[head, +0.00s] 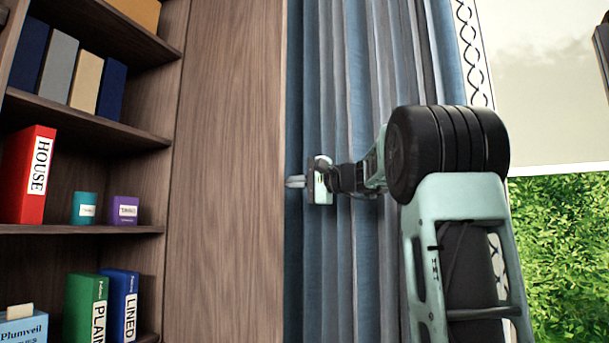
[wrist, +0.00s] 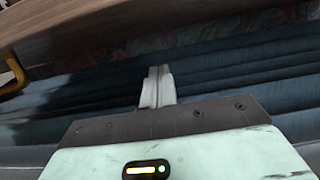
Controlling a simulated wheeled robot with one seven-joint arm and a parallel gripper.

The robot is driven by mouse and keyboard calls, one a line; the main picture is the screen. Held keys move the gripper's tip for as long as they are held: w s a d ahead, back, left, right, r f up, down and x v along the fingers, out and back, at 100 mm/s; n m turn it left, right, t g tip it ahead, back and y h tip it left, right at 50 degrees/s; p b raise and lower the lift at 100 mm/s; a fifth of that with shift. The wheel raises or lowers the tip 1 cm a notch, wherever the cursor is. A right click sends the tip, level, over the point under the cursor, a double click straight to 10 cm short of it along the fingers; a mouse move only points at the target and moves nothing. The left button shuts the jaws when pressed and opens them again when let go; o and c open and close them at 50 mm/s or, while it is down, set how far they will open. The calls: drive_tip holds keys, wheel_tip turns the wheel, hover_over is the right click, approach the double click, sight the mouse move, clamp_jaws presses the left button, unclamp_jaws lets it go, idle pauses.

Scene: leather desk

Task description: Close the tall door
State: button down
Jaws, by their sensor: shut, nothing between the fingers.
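A tall brown wooden panel (head: 225,170), which looks like the tall door, stands upright right of the open shelves in the head view. Wood (wrist: 130,22) also spans the top of the wrist view, with a yellow bar like a handle (wrist: 13,70) at its left. Whether this is the same panel I cannot tell. My gripper (head: 295,181) is shut and empty, just right of the panel's right edge, in front of the curtain. Its fingers (wrist: 157,86) point toward the blue folds in the wrist view. Whether they touch the panel I cannot tell. The hinges are not visible.
Open shelves (head: 90,115) at the left hold several books and small boxes, including a red book (head: 28,175). A blue-grey curtain (head: 330,80) hangs behind my arm. A window with greenery (head: 565,240) is at the right.

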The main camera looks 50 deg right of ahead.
sight(270, 181)
drive_tip(key=shift+w+a+p, duration=0.4)
drive_tip(key=shift+w+a, duration=0.1)
drive_tip(key=shift+a, duration=0.3)
drive_tip(key=shift+w+a+p, duration=0.45)
drive_tip(key=shift+a, duration=0.3)
drive_tip(key=shift+w+a+p, duration=0.4)
drive_tip(key=shift+w+a, duration=0.1)
drive_tip(key=shift+a, duration=0.3)
